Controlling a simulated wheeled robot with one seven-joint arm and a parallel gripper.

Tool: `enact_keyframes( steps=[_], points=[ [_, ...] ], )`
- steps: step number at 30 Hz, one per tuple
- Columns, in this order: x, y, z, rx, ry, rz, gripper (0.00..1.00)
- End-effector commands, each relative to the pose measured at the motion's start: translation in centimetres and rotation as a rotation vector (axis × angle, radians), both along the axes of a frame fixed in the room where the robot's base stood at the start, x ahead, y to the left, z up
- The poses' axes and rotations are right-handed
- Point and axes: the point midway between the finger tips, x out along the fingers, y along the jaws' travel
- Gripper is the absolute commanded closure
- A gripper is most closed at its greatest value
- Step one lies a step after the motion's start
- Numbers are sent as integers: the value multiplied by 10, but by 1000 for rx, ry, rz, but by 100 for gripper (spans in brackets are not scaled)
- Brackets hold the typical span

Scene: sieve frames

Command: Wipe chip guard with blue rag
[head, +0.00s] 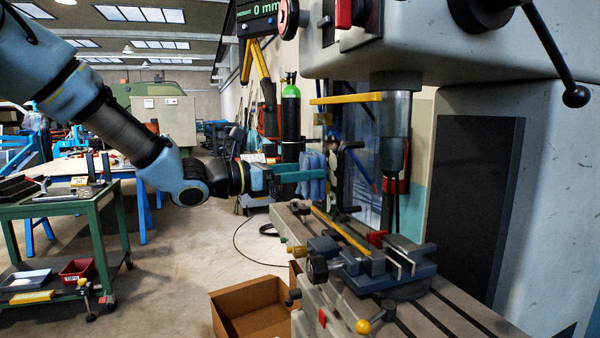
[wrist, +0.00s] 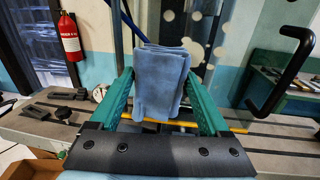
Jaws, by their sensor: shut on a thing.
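My gripper (head: 312,175) has teal fingers shut on a folded blue rag (wrist: 160,85). The rag also shows in the head view (head: 312,162). In the wrist view it stands upright between the fingers and hides part of what is behind. The chip guard (wrist: 197,50) looks like a clear panel with several pale round spots, behind and to the right of the rag. It has a black handle (wrist: 290,72) at its right and a yellow strip (wrist: 240,130) along the bottom. In the head view the rag is just left of the handle; I cannot tell whether it touches the panel.
A vise (head: 375,265) sits on the slotted machine table (head: 455,305) below. The spindle (head: 392,130) hangs to the right of my gripper. A cardboard box (head: 250,300) stands on the floor in front. A green cart (head: 65,205) is at left, with open floor between.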

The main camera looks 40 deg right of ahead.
Motion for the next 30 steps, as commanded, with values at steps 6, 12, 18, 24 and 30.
enact_keyframes(
  steps=[6,12,18,24,30],
  points=[
    [-2,-4,0,0,0,0,64],
    [-3,-8,0,-1,0,0,64],
    [-5,-8,0,-1,0,0,64],
    [-19,-2,-1,0,-2,-1,64],
    [-34,5,0,-1,-2,-1,64]
  ],
)
